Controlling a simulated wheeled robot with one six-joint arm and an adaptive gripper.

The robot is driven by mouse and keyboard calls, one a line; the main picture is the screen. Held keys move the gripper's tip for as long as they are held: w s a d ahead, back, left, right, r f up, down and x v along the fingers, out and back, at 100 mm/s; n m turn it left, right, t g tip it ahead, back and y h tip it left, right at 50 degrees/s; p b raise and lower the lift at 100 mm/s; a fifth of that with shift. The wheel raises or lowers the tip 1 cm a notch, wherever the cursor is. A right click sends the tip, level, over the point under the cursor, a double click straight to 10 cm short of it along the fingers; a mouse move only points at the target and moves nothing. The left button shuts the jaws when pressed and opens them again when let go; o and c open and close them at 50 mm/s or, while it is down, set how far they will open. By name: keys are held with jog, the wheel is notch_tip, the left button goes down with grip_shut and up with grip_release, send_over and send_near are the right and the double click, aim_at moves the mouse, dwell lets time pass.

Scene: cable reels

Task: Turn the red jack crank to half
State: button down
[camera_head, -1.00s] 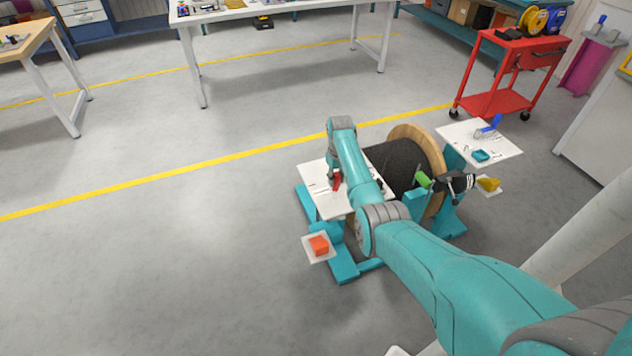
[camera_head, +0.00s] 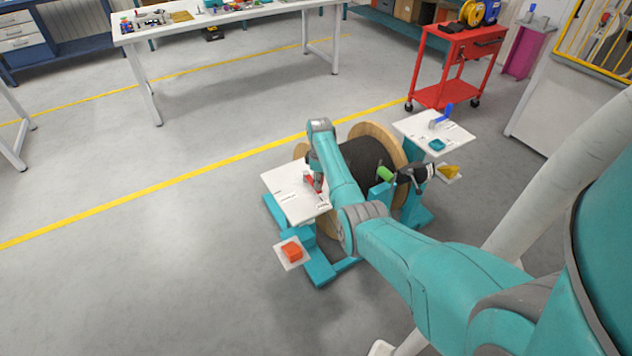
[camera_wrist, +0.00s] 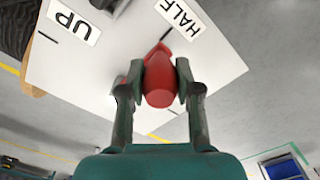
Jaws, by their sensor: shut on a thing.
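The red jack crank (camera_head: 313,185) is on a white panel (camera_head: 280,187) at the left side of the cable reel stand. In the wrist view, the red crank handle (camera_wrist: 159,84) sits between the two fingers of my gripper (camera_wrist: 159,80), which is shut on it. The panel (camera_wrist: 95,75) carries a HALF label (camera_wrist: 180,18) and an UP label (camera_wrist: 73,22). The crank's far end shows close below the HALF label and its short black tick. My gripper (camera_head: 316,186) partly covers the crank in the head view; the crank's pivot is hard to make out.
The wooden cable reel (camera_head: 372,137) stands behind my arm. An orange block (camera_head: 291,251) sits on a small white plate at front left. A second white panel (camera_head: 415,127) with a blue crank (camera_head: 441,116) is at right. A red cart (camera_head: 455,65) stands behind; open floor lies left.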

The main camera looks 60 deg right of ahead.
jog(key=shift+d, duration=0.15)
dwell(0.3)
jog(key=c, duration=0.8)
grip_release()
notch_tip(320, 180, up, 12)
